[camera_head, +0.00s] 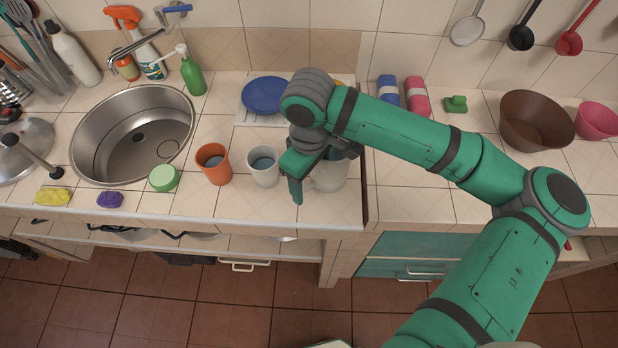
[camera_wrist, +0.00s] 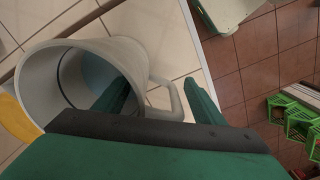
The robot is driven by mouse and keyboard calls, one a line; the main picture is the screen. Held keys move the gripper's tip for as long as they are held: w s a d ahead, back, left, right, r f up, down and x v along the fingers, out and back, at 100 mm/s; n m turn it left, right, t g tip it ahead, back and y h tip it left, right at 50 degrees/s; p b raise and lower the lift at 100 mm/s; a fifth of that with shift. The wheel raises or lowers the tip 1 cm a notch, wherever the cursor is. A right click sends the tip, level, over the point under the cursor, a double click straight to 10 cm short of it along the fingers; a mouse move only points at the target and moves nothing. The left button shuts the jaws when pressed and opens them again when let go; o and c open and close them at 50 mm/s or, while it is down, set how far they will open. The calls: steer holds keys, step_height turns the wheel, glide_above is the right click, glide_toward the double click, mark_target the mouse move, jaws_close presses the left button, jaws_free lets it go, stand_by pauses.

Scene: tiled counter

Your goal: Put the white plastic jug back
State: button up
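The white plastic jug (camera_head: 331,176) stands on the tiled counter near its front edge, partly hidden by my gripper in the head view. In the wrist view, the jug (camera_wrist: 70,60) shows its round open mouth, with its handle (camera_wrist: 168,98) on the right side. My gripper (camera_wrist: 160,95) is open at the jug's handle side. One finger overlaps the mouth and the other is to the right of the handle, so the handle shows between them. I cannot tell whether either finger touches the jug. The head view shows my gripper (camera_head: 296,188) from above.
A white cup (camera_head: 263,167) and an orange cup (camera_head: 213,163) stand left of the jug. A blue plate (camera_head: 268,96) is behind on a white rack. The sink (camera_head: 135,135) is farther left. A brown bowl (camera_head: 535,121) stands right, where much counter is clear.

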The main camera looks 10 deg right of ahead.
steer(key=shift+r, duration=0.15)
step_height(320, 180, up, 12)
steer(key=shift+r, duration=0.1)
stand_by(0.4)
steer(key=shift+w, duration=0.15)
